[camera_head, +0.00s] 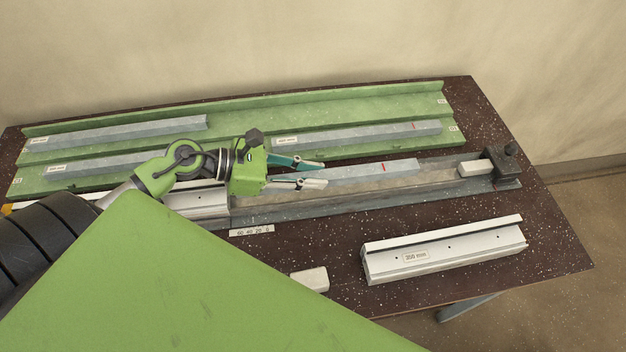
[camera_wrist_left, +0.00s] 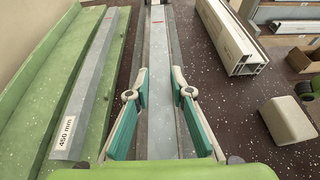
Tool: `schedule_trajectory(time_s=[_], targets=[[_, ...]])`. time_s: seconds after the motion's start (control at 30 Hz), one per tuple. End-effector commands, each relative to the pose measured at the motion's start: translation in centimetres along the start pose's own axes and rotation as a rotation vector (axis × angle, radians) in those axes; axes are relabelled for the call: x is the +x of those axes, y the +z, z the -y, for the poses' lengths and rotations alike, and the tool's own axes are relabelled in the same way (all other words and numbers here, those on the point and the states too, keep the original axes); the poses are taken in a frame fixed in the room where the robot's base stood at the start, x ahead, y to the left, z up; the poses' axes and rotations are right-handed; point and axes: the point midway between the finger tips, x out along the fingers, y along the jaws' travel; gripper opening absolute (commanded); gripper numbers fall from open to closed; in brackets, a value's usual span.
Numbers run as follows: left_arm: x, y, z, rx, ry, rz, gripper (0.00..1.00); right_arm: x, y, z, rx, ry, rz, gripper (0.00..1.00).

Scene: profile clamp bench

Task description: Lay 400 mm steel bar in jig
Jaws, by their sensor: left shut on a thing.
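The grey steel bar (camera_head: 375,172) has a red mark near its right end. In the left wrist view the bar (camera_wrist_left: 160,90) runs away from me between my fingers. My left gripper (camera_head: 318,174) is shut on it; the fingers also show in the left wrist view (camera_wrist_left: 160,105). The jig (camera_head: 340,205) is a long grey channel with a dark clamp (camera_head: 502,165) at its right end. The bar lines up along the jig. I cannot tell whether it is touching the jig or held just above it. Its left end is hidden behind my gripper.
Behind the jig a green rack (camera_head: 235,112) holds several grey bars, one labelled 450 mm (camera_wrist_left: 80,95). A pale block (camera_head: 474,168) sits by the clamp. In front lie a white profile (camera_head: 445,250) and a loose pale block (camera_head: 310,279). A scale strip (camera_head: 251,231) is at the jig's front.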

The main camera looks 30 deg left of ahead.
Motion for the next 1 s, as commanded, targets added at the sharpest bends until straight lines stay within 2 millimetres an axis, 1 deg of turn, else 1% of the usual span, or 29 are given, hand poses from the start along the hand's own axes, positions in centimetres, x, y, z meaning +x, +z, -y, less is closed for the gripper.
schedule_trajectory(time_s=[0.2,0.3,0.43,0.7,1.0], targets=[[1.0,-0.8,-1.1,0.000,0.001,0.005,0.00,-0.1,0.1,-0.1,0.001,0.001,0.002,0.00],[1.5,-2.1,-0.9,-0.006,0.000,0.004,0.00,-0.8,0.3,-0.1,0.001,0.001,0.006,0.00],[2.0,-3.3,-1.0,-0.002,0.001,0.005,0.00,-1.1,0.4,0.0,0.000,0.000,0.008,0.00],[2.1,-3.7,-1.0,0.001,-0.001,0.003,0.00,-1.0,0.5,0.1,0.000,-0.001,0.009,0.00],[2.4,-4.5,-0.9,0.001,-0.001,0.002,0.00,0.0,0.5,0.6,0.000,-0.006,0.008,0.00]])
